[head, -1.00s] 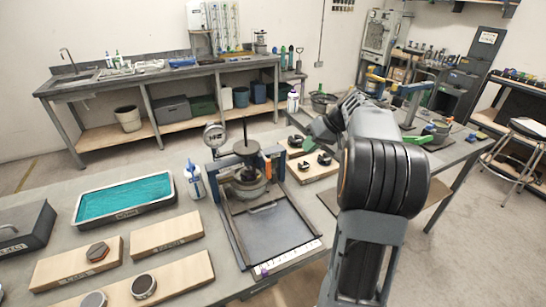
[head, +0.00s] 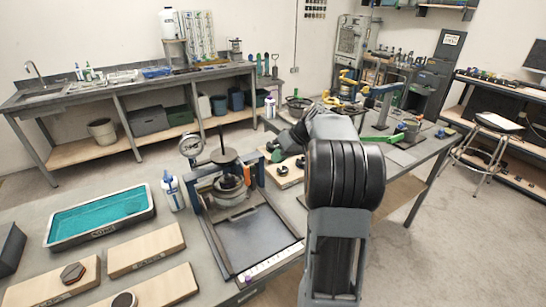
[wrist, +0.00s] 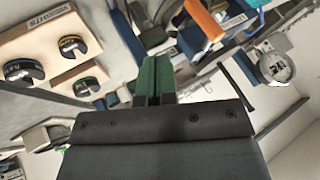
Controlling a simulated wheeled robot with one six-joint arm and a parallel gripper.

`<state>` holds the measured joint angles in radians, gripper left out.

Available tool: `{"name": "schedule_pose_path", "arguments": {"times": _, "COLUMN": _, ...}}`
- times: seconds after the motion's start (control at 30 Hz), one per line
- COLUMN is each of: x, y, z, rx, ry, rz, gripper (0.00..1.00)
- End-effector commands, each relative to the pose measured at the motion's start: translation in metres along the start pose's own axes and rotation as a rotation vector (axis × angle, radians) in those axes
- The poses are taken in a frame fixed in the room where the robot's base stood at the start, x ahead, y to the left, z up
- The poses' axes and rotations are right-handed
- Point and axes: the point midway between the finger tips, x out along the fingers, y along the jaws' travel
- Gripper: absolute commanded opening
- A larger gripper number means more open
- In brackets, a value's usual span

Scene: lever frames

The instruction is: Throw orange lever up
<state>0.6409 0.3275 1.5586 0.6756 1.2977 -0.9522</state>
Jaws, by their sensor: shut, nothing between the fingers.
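The orange lever (head: 248,175) is a small upright orange piece at the right side of the blue-framed press in the head view. In the wrist view the orange lever (wrist: 205,18) is a slanted bar at the top, cut by the picture edge. My gripper (wrist: 157,62) shows as green fingers, closed together with nothing between them. The fingers are apart from the lever in the picture, below and left of it. In the head view my arm hides most of the gripper.
The press has a round gauge (head: 190,146) and a flat plate (head: 252,238) in front. Black weights (wrist: 82,44) sit on wooden boards beside it. A blue-white bottle (head: 172,190) and a teal tray (head: 100,216) stand left of the press. Wooden blocks (head: 145,248) lie in front.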

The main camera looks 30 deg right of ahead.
Motion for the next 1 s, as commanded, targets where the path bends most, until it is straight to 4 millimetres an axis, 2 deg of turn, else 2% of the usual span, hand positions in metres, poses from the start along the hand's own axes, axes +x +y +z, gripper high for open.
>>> {"name": "schedule_pose_path", "arguments": {"times": 0.1, "x": 0.024, "y": -0.001, "z": 0.001, "rx": 0.002, "ry": -0.005, "rz": -0.003, "gripper": 0.0}}
{"name": "schedule_pose_path", "arguments": {"times": 0.33, "x": 0.065, "y": -0.001, "z": 0.001, "rx": 0.001, "ry": -0.005, "rz": -0.002, "gripper": 0.0}}
{"name": "schedule_pose_path", "arguments": {"times": 0.6, "x": 0.077, "y": -0.029, "z": 0.0, "rx": 0.0, "ry": -0.002, "rz": 0.0, "gripper": 0.0}}
{"name": "schedule_pose_path", "arguments": {"times": 1.0, "x": 0.082, "y": -0.036, "z": 0.001, "rx": 0.001, "ry": -0.002, "rz": 0.001, "gripper": 0.0}}
